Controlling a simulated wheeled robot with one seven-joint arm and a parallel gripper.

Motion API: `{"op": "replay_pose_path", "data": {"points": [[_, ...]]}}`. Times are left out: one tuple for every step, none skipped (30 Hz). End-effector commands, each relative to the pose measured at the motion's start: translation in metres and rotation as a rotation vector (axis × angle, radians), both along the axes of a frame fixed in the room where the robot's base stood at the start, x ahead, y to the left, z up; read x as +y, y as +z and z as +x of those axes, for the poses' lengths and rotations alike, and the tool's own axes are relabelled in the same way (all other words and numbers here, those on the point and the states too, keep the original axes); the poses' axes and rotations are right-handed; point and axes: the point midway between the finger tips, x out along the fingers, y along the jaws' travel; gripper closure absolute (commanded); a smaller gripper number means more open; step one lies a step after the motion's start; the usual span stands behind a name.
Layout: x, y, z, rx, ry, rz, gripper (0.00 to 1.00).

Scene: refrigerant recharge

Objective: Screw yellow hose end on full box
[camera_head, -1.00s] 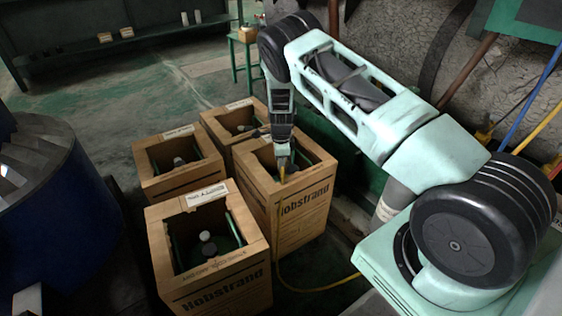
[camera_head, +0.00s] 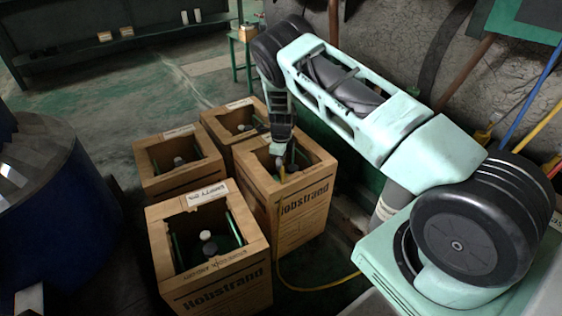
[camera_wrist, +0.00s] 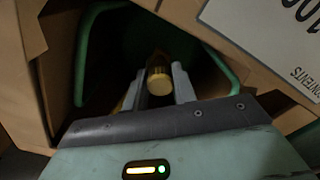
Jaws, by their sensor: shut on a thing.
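My gripper (camera_head: 281,165) is at the open top of the right-hand Hobstrand cardboard box (camera_head: 305,215). In the wrist view my gripper (camera_wrist: 158,82) is shut on the yellow hose end (camera_wrist: 160,80), between its two grey fingers. A label on this box's flap reads upside down, partly cut off, with "100" (camera_wrist: 295,15) visible. Green bars (camera_wrist: 84,50) of the cylinder frame show inside the dark opening. The valve below the hose end is hidden, so I cannot tell whether they touch. The yellow hose (camera_head: 325,288) runs down to the floor.
A front-left box (camera_head: 215,280) with an open top holds a cylinder with a pale cap (camera_head: 206,236). Two more open boxes (camera_head: 180,183) (camera_head: 215,125) stand behind. A blue drum (camera_head: 60,220) is at the left.

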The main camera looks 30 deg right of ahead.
Motion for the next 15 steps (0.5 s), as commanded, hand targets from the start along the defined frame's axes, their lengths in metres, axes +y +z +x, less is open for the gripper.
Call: {"op": "replay_pose_path", "data": {"points": [[0.0019, -0.0015, -0.0002, 0.001, -0.021, 0.002, 0.95], [0.002, -0.0015, -0.0002, 0.001, -0.047, 0.002, 0.95], [0.002, -0.0016, -0.0002, 0.001, -0.094, 0.002, 0.95], [0.0016, -0.0017, -0.0002, 0.001, -0.131, 0.0, 0.95], [0.0014, -0.0019, -0.0003, 0.001, -0.169, 0.0, 0.95], [0.0014, -0.0022, -0.0003, 0.001, -0.2, 0.002, 0.7], [0.0013, -0.0023, -0.0004, 0.001, -0.195, 0.002, 0.62], [0.0012, -0.0023, -0.0003, 0.001, -0.194, 0.002, 0.54], [0.001, -0.0021, -0.0002, 0.001, -0.193, 0.002, 0.48], [0.0008, -0.002, -0.0003, 0.001, -0.193, 0.002, 0.48], [0.0007, -0.0019, -0.0002, 0.001, -0.193, 0.002, 0.48], [0.0007, -0.0017, -0.0001, 0.001, -0.192, 0.001, 0.48], [0.0005, -0.0016, -0.0002, 0.001, -0.192, 0.001, 0.48], [0.0005, -0.0015, -0.0002, 0.001, -0.192, 0.001, 0.48], [0.0005, -0.0015, -0.0002, 0.001, -0.192, 0.001, 0.48]]}}
